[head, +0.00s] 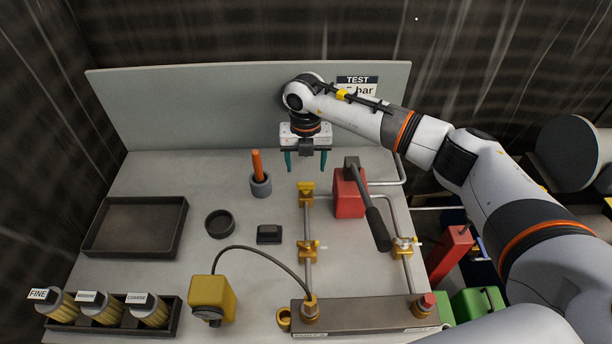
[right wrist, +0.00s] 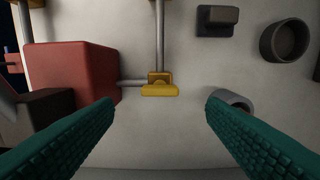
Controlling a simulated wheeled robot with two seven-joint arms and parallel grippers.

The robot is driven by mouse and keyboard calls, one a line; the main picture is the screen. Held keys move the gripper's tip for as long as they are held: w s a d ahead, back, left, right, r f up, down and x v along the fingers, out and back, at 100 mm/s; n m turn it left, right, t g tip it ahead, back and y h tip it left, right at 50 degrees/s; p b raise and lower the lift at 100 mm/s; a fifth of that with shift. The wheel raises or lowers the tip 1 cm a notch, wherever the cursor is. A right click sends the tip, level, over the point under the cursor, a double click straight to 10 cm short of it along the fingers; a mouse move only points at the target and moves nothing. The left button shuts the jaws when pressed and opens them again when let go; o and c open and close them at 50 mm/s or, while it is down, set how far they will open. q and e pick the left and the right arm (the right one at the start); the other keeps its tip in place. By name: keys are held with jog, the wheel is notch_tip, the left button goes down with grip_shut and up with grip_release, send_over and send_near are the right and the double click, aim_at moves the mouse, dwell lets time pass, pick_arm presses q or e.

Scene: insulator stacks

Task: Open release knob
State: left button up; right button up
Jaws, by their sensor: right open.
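My right gripper (head: 306,163) hangs fingers-down over the back of the bench, in front of the upright back panel. Its teal fingers are wide apart and hold nothing. A yellow knob (head: 306,188) on the end of a pipe stands just in front of the fingers in the head view. It also shows in the right wrist view (right wrist: 160,90), centred beyond the open fingertips and not touched. I cannot tell for sure which yellow fitting is the release knob; others are a mid-pipe valve (head: 307,250) and a right-hand valve (head: 404,246). My left gripper is not in view.
A red pump block (head: 348,196) with a dark lever (head: 376,222) stands right of the knob. A grey cup (head: 260,188) with an orange tool is at left. A dark tray (head: 137,254) and a yellow gauge box (head: 211,296) stand farther left.

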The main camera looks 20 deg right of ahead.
aim_at(306, 182)
notch_tip(306, 182, down, 5)
jog(key=shift+w+r+p, duration=0.1)
jog(key=shift+p, duration=0.2)
jog(key=shift+f, duration=0.65)
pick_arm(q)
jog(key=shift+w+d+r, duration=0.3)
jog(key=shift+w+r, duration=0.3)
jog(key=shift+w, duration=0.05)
pick_arm(e)
jog(key=shift+f, duration=0.15)
jog(key=shift+c, duration=0.2)
jog(key=c, duration=0.9)
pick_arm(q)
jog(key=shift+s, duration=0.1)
pick_arm(e)
jog(key=shift+c, duration=0.2)
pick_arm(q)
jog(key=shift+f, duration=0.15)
